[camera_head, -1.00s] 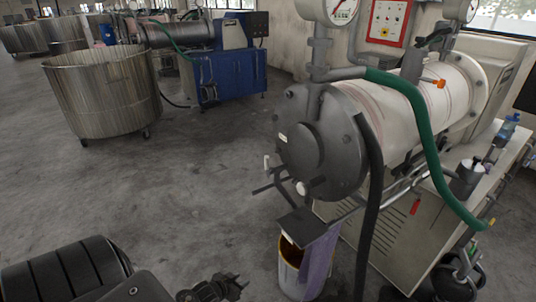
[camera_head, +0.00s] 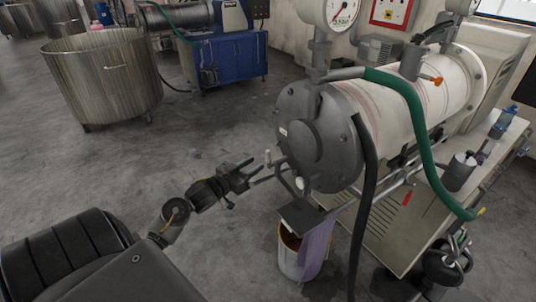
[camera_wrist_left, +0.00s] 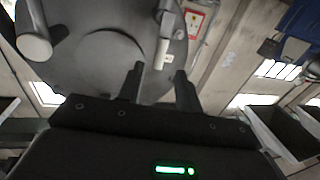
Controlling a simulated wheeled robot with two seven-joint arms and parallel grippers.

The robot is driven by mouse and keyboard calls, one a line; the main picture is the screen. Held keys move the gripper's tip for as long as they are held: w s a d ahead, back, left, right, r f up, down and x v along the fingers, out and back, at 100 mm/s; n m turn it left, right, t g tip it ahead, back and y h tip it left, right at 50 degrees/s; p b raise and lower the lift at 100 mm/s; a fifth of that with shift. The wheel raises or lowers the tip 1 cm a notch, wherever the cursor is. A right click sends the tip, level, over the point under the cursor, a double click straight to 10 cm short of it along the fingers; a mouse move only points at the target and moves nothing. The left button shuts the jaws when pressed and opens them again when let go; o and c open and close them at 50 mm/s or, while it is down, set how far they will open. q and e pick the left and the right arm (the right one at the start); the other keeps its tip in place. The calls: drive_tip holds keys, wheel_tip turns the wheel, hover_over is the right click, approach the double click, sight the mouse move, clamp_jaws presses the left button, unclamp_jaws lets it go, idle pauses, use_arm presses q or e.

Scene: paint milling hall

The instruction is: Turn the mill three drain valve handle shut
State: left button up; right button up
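The mill (camera_head: 420,95) is a white horizontal drum with a dark round end plate (camera_head: 318,140), also seen in the wrist view (camera_wrist_left: 95,55). Low on its front, a pale-tipped handle (camera_head: 267,158) stands upright on thin pipework; a second pale knob (camera_head: 301,184) sits to its right. I take the upright one for the drain valve handle, but no label is readable. My left gripper (camera_head: 252,169) is just left of it. In the wrist view, its two fingers (camera_wrist_left: 158,88) are apart and empty, with the pale handle (camera_wrist_left: 164,45) beyond them. Contact is not visible. My right gripper is not in view.
A bucket (camera_head: 291,255) with a purple cloth (camera_head: 316,245) stands under a dark spout tray (camera_head: 302,214). A black hose (camera_head: 366,200) and green hose (camera_head: 412,115) hang along the mill. A steel vat (camera_head: 103,75) stands behind left. The floor between is clear.

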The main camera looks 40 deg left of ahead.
sight(268, 164)
use_arm(q)
drive_tip(key=w, duration=0.2)
drive_tip(key=w+p, duration=0.1)
drive_tip(key=w, duration=0.4)
drive_tip(key=shift+w+d, duration=0.3)
drive_tip(key=shift+d, duration=0.05)
clamp_jaws()
